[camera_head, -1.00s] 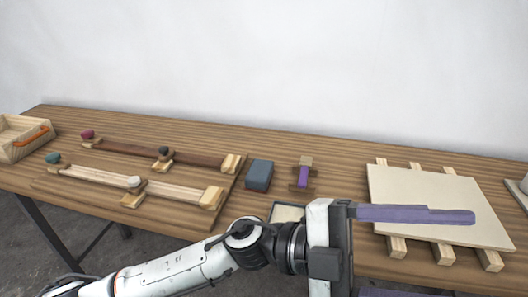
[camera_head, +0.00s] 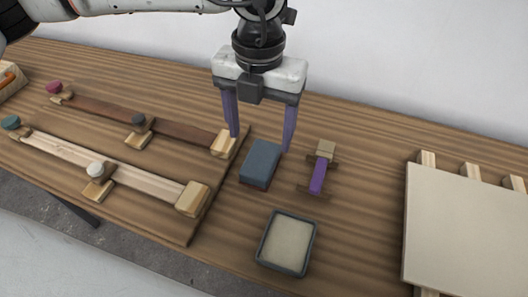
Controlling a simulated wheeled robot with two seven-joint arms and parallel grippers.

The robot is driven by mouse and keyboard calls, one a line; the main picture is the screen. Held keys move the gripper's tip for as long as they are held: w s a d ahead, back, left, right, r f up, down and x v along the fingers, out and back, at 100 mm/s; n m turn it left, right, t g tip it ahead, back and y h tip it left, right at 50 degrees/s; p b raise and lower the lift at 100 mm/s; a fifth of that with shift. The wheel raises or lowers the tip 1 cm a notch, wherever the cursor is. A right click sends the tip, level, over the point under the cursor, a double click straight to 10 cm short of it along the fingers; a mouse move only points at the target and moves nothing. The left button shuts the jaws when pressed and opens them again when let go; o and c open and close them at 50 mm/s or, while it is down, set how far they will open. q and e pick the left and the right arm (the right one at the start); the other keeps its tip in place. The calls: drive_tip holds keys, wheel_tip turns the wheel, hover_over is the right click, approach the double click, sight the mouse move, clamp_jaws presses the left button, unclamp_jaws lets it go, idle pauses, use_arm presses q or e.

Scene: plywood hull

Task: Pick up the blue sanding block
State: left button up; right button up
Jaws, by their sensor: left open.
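The blue sanding block (camera_head: 262,163) lies on the wooden workbench near the middle of the head view. It is a dark blue-grey rectangular block with a brownish lower edge. My left gripper (camera_head: 261,143) comes in from above with its purple fingers pointing down. It is open and empty, its fingertips apart on either side of the block's far end. I cannot tell how high the fingertips are above the bench. My right gripper does not show.
A purple-handled tool (camera_head: 318,177) lies close to the right of the block. A shallow dark-rimmed tray (camera_head: 263,240) is in front. Wooden strips with knobs and end blocks (camera_head: 192,199) lie left. A pale panel (camera_head: 465,230) rests on battens at the right.

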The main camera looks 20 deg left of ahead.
sight(261, 158)
use_arm(q)
drive_tip(key=shift+s+f, duration=0.2)
drive_tip(key=shift+f, duration=1)
wheel_tip(261, 158, down, 6)
drive_tip(key=shift+w+d+r+p, duration=0.1)
drive_tip(key=shift+r+p, duration=0.05)
drive_tip(key=shift+p, duration=0.45)
drive_tip(key=c, duration=1.2)
wheel_tip(261, 158, up, 10)
drive_tip(key=shift+r+b, duration=0.1)
drive_tip(key=shift+b, duration=0.4)
